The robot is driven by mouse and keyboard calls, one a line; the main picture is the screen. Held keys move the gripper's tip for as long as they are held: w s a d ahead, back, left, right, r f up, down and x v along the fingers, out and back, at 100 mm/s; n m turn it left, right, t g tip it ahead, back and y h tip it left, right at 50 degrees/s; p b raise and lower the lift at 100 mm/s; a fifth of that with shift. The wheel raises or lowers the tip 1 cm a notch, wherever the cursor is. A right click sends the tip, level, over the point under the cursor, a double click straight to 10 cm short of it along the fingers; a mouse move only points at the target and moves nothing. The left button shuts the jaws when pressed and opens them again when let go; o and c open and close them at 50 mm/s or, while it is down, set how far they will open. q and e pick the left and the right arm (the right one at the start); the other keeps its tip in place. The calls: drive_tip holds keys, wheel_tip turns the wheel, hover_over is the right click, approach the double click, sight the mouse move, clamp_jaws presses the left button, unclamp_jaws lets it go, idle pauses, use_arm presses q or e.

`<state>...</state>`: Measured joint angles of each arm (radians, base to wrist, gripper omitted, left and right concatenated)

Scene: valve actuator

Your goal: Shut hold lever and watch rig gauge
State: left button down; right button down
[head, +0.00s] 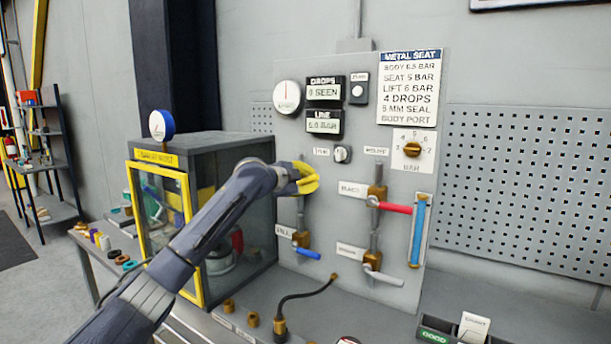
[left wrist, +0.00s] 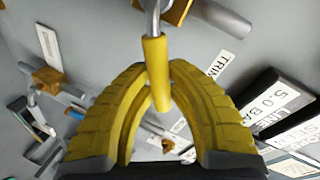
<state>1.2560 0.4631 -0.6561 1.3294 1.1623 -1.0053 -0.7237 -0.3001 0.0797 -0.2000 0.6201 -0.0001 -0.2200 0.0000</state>
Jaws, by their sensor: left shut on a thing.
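My left gripper (head: 304,178) has yellow fingers and is at the panel's left valve column, above the blue lever. In the left wrist view its fingers (left wrist: 158,80) are shut on a yellow lever handle (left wrist: 153,58), which hangs from a metal rod. In the head view the fingers hide this lever. A round white dial (head: 287,95) is at the panel's upper left; its needle is too small to read. Another dial with a blue rim (head: 161,125) stands on the cabinet. I cannot tell which is the rig gauge. My right gripper is out of view.
The panel holds a DROPS display (head: 324,91) reading 0 SEEN, a LINE display (head: 323,125) reading about 5.0 BAR, a blue lever (head: 308,253), a red lever (head: 395,208) and a pale lever (head: 385,278). A glass-sided cabinet (head: 207,147) stands close left, under my arm.

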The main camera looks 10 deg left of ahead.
use_arm(q)
drive_tip(key=shift+s+d+f+m+y, duration=0.15)
drive_tip(key=shift+f+m+y, duration=0.35)
drive_tip(key=shift+f+m, duration=0.5)
drive_tip(key=shift+d+f+m+y, duration=0.25)
drive_tip(key=shift+f+m+y, duration=0.25)
drive_tip(key=shift+f+m, duration=0.45)
drive_tip(key=c, duration=1.3)
unclamp_jaws()
drive_tip(key=v, duration=1.2)
drive_tip(key=shift+s+f, duration=0.1)
drive_tip(key=shift+f, duration=0.05)
